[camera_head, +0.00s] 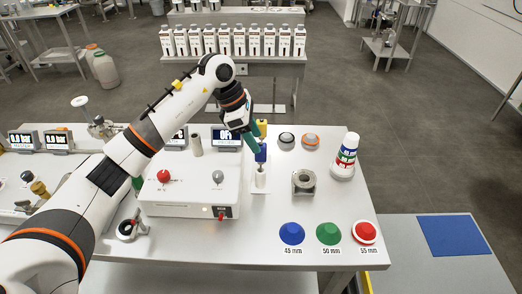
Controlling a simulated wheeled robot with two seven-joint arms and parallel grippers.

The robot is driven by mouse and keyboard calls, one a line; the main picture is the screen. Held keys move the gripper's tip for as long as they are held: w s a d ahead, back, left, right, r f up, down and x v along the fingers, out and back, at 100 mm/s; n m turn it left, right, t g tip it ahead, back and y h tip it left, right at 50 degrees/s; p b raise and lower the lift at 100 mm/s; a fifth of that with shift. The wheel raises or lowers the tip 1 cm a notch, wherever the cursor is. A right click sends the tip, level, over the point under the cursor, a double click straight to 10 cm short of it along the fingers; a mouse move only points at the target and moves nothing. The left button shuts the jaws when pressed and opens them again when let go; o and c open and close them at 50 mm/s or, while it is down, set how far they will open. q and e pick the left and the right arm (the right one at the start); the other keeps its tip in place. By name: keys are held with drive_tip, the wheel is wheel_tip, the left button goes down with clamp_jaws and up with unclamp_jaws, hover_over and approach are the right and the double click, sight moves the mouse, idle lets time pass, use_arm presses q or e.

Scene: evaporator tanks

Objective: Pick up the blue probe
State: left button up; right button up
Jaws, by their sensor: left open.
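The blue probe (261,153) stands upright in a slim white holder (260,188) on the white table, right of the white control box. My left gripper (256,141) reaches down from the upper left. Its dark green fingers are open at the top of the blue probe; I cannot tell whether they touch it. A yellow piece (262,127) shows just behind the fingers, partly hidden. My right gripper is out of view.
The control box (190,194) with red and grey knobs stands left of the probe. A metal block (303,182), blue (291,233), green (328,233) and red (364,232) cones, and a white cup stack (345,155) stand to the right. Bare table lies between them.

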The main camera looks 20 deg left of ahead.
sight(261, 167)
use_arm(q)
drive_tip(key=p+x, duration=0.2)
drive_tip(key=x, duration=0.2)
drive_tip(key=shift+s+d+f+p, duration=0.1)
drive_tip(key=shift+f+p, duration=0.05)
drive_tip(key=shift+p, duration=0.15)
drive_tip(key=shift+d+f, duration=0.1)
drive_tip(key=shift+f, duration=0.35)
drive_tip(key=shift+c, duration=0.2)
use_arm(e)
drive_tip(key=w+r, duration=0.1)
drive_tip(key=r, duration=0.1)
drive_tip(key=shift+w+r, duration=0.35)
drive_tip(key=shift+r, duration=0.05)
